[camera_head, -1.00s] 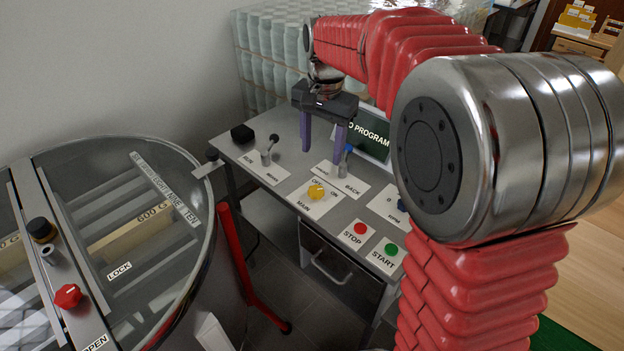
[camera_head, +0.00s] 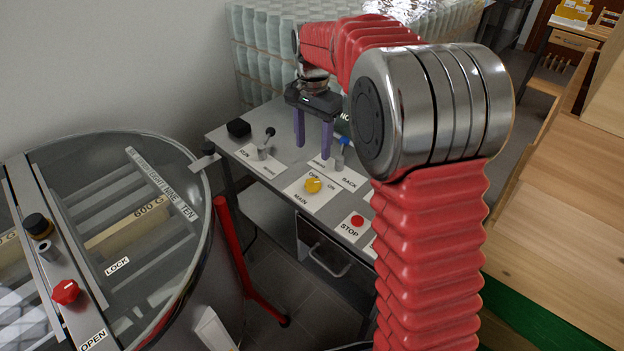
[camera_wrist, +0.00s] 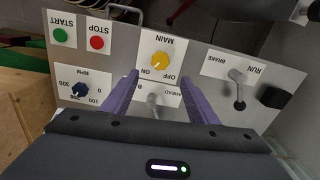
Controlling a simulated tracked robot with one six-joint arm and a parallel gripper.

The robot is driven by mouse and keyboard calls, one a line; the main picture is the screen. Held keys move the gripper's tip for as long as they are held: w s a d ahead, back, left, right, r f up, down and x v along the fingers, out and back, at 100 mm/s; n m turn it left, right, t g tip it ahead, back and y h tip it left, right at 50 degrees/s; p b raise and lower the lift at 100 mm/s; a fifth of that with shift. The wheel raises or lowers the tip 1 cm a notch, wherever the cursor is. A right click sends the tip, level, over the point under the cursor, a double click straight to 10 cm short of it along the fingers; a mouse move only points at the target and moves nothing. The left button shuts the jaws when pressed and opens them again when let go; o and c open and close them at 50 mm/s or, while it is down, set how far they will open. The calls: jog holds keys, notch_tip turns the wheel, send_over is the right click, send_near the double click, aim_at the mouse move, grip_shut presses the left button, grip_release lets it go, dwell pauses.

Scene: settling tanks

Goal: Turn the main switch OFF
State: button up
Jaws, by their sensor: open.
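The main switch is a yellow round knob (camera_head: 312,185) on a white plate marked MAIN, OFF and ON, on the grey control desk. It also shows in the wrist view (camera_wrist: 160,59), where the plate appears upside down with ON at left and OFF at right. I cannot tell clearly which mark the knob points to. My gripper (camera_head: 313,151) is open and empty, its two purple fingers pointing down above the desk, behind the knob in the head view. In the wrist view the knob lies just beyond the fingertips (camera_wrist: 161,75), between their lines, apart from both.
A blue-tipped lever (camera_head: 342,142) stands close to my right finger. A RUN/BRAKE lever (camera_head: 266,146) and a black block (camera_head: 238,128) are to the left. A red STOP button (camera_head: 357,220) is nearer, right. A lidded drum (camera_head: 110,230) stands left of the desk.

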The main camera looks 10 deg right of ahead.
aim_at(313, 183)
notch_tip(313, 183, down, 13)
dwell(0.6)
jog(key=shift+c, duration=0.5)
jog(key=c, duration=0.9)
jog(key=shift+a, duration=0.15)
jog(key=shift+c, duration=0.4)
jog(key=shift+o, duration=0.2)
